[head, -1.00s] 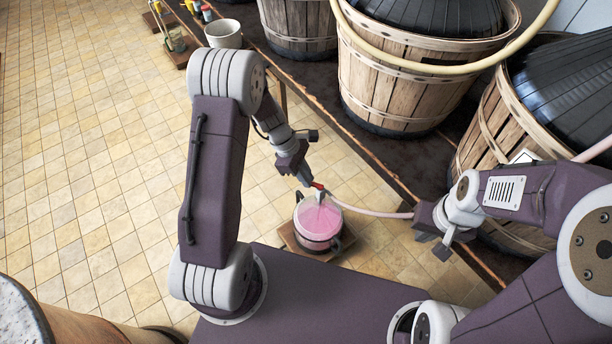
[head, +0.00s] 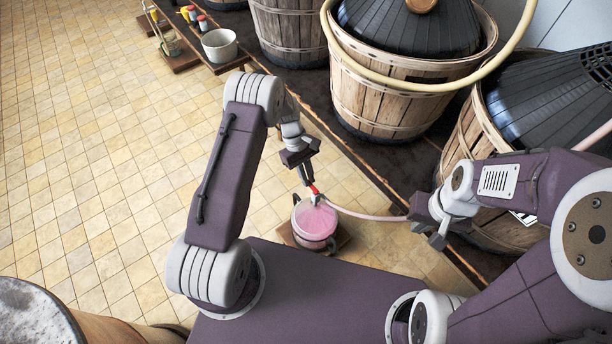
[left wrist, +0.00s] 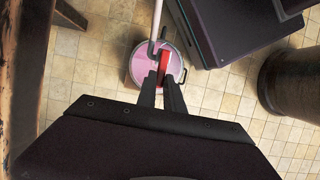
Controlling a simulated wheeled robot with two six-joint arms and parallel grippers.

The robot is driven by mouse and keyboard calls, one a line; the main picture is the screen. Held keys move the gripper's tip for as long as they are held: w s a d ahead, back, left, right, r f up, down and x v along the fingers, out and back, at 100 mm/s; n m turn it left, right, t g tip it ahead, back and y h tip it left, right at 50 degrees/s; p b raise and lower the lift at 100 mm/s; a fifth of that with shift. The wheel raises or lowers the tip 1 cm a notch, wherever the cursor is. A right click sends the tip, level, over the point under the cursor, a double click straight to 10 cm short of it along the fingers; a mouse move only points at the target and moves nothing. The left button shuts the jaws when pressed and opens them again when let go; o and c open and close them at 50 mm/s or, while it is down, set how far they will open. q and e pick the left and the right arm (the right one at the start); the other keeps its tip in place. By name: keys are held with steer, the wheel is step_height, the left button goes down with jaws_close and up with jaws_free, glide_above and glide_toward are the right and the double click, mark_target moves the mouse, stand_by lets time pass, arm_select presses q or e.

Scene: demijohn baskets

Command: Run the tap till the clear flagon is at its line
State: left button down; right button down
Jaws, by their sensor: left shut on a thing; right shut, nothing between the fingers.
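The clear flagon (head: 315,243) stands upright on a small wooden board (head: 289,235) on the floor, with pink liquid (head: 312,219) in it. The tap, with its red lever (head: 314,189), is over the flagon's mouth at the end of a pink hose (head: 365,215). My left gripper (head: 309,182) is shut on the red lever. In the left wrist view the lever (left wrist: 164,64) stands between the fingertips, above the round flagon (left wrist: 182,62). I cannot make out the fill line. My right gripper (head: 438,237) is shut and empty, close to the hose, right of the flagon.
Wooden baskets with dark demijohns (head: 400,90) line the raised bench behind. A pale bucket (head: 219,46) stands on the bench further left. A barrel (head: 80,330) is at lower left. The tiled floor at left is clear.

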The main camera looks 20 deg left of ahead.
stand_by(0.3)
arm_select(q)
steer(key=c, duration=1.4)
jaws_free()
steer(key=shift+c, duration=0.2)
steer(key=p+v, duration=0.3)
steer(key=v, duration=0.6)
steer(key=shift+w+d, duration=0.1)
